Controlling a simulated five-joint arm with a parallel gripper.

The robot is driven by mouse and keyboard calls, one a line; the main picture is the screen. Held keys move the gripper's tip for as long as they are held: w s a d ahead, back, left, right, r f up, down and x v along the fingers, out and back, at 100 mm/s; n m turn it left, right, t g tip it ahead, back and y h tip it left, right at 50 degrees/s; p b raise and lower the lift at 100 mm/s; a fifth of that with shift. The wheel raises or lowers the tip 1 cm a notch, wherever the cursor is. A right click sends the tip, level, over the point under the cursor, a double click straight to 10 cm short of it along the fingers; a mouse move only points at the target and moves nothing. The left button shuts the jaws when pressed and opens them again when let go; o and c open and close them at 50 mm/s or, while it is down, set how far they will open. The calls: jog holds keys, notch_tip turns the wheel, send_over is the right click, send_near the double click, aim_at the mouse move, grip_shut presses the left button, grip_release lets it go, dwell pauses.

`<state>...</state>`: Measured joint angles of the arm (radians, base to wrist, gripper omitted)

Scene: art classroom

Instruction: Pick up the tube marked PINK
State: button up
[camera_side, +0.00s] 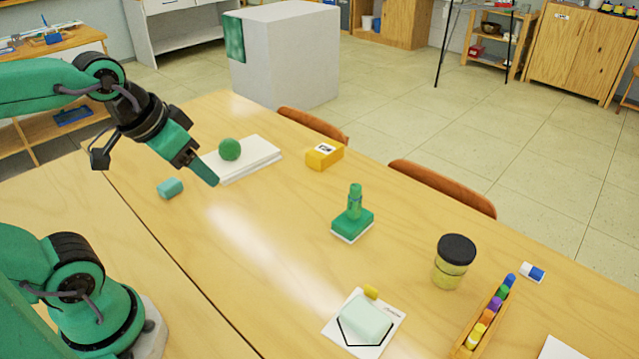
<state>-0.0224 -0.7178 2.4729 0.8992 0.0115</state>
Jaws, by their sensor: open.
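I can make out no marking PINK on anything in the side view. A small green tube or bottle (354,199) stands upright on a green and white block (352,226) at the middle of the table. A narrow wooden tray (462,350) at the lower right holds several small coloured pieces, one purple (495,303); any lettering is too small to read. My gripper (207,174) is open and empty at the upper left. It is in the air, apart from these things, with its tip pointing down and right.
The table's left-centre is clear.

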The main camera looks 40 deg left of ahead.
jog(key=w+a+r+n+g+y, duration=0.1)
jog(key=w+a, duration=0.6)
jog(key=a, duration=0.4)
jog(key=w+a+n+g+y, duration=0.1)
jog(key=w+a+n, duration=0.1)
jog(key=w+a, duration=0.7)
jog(key=shift+n+g+y, duration=0.4)
jog(key=shift+n+g, duration=0.4)
jog(key=shift+n, duration=0.1)
jog(key=shift+s+a+f, duration=0.45)
jog(key=shift+a+f, duration=1.75)
jog(key=shift+a, duration=2.45)
jog(key=shift+s+a+f, duration=0.5)
jog(key=shift+a+f, duration=1.65)
jog(key=shift+a, duration=2.55)
jog(key=shift+s+a+f, duration=0.45)
jog(key=shift+a+f, duration=1.75)
jog(key=shift+a, duration=2.45)
jog(key=shift+f, duration=0.1)
jog(key=shift+x, duration=2.55)
jog(key=shift+s, duration=0.2)
